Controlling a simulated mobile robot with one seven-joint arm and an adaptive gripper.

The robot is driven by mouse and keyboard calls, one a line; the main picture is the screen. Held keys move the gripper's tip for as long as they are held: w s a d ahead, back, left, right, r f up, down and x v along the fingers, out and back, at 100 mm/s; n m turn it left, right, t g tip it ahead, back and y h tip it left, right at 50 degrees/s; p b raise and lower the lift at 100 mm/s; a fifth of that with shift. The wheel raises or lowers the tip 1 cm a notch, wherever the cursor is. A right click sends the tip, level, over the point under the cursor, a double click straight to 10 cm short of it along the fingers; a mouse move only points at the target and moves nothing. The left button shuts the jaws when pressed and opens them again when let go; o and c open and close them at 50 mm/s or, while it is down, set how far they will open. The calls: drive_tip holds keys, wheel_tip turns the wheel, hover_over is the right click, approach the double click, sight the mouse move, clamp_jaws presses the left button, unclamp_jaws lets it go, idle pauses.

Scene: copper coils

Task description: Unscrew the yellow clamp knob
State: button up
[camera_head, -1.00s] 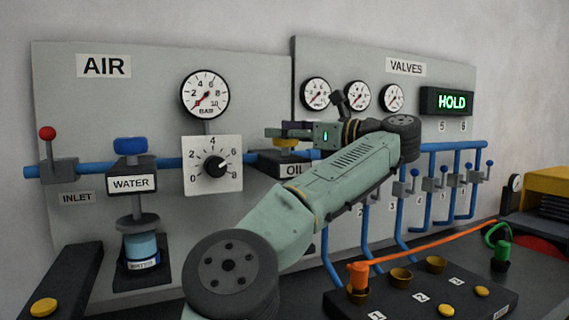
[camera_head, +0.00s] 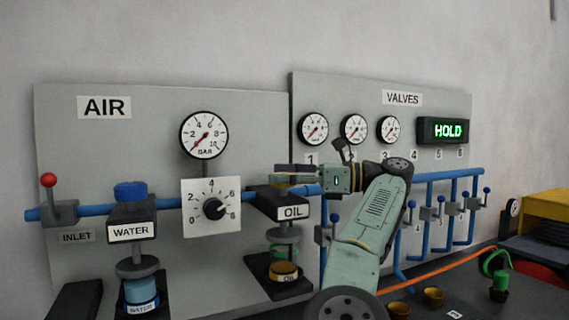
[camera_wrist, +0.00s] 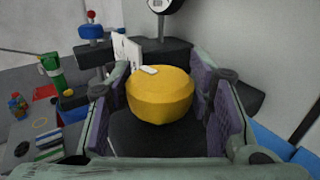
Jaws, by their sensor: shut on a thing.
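The yellow clamp knob (camera_wrist: 160,95) fills the middle of the wrist view, round and faceted. My gripper (camera_wrist: 160,100) is shut on it, with one purple pad on its left and one on its right. In the head view my gripper (camera_head: 296,178) reaches in from the right at the top of the OIL stand (camera_head: 292,212). There the fingers hide nearly all of the knob. Below the OIL label is a jar (camera_head: 284,271) with a yellowish band.
The WATER stand (camera_head: 132,233) with its blue knob (camera_head: 130,191) is to the left. A pressure dial (camera_head: 204,135) and a selector dial (camera_head: 212,207) are on the panel between. Blue pipes with small levers (camera_head: 460,200) run to the right. An orange hose (camera_head: 440,262) crosses the bench.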

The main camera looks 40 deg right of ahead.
drive_tip(key=shift+a+f+y, duration=0.1)
drive_tip(key=shift+f+y, duration=0.2)
drive_tip(key=shift+f, duration=0.1)
drive_tip(key=o, duration=1)
drive_tip(key=shift+w, duration=0.15)
drive_tip(key=shift+c, duration=0.2)
drive_tip(key=shift+o, duration=1.1)
drive_tip(key=shift+r, duration=0.2)
